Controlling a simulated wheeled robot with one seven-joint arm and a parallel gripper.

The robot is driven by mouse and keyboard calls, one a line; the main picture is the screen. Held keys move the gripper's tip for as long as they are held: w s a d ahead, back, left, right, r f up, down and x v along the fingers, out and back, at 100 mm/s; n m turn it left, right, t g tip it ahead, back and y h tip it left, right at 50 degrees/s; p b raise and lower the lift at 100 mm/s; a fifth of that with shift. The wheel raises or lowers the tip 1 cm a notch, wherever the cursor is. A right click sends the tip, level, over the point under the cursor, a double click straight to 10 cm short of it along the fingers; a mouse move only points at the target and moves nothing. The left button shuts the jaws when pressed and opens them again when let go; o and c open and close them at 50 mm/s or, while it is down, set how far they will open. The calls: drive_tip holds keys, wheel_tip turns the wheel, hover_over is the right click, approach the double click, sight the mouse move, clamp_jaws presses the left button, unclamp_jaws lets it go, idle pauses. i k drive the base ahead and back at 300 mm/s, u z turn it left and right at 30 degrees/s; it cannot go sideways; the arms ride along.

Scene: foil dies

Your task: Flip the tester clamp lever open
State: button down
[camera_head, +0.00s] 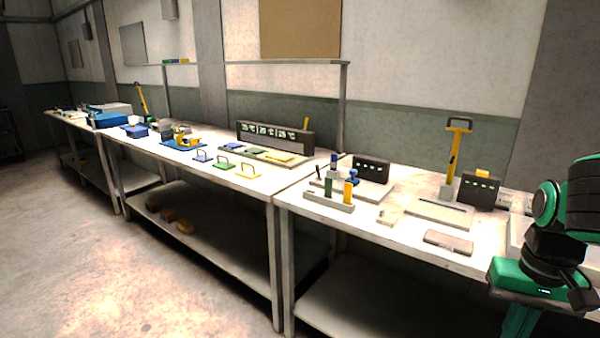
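A yellow lever (455,155) with a dark grey loop handle stands nearly upright at the back of the right-hand bench. Its foot is a pale block behind a flat grey plate (440,214). A dark box (480,190) with small green lights and a yellow top piece stands just right of it. I cannot tell for sure that this is the tester clamp. A similar yellow lever (142,102) stands tilted on the far bench at left. Green and black parts of my arm fill the right edge; I do not make out my gripper's fingers.
A second dark box (371,170) and a rack (330,201) with green and yellow handles stand on the right bench (400,238). A small grey plate (448,243) lies near its front edge. The floor (130,270) at left is clear.

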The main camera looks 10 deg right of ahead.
sight(317, 166)
drive_tip(key=i, duration=1)
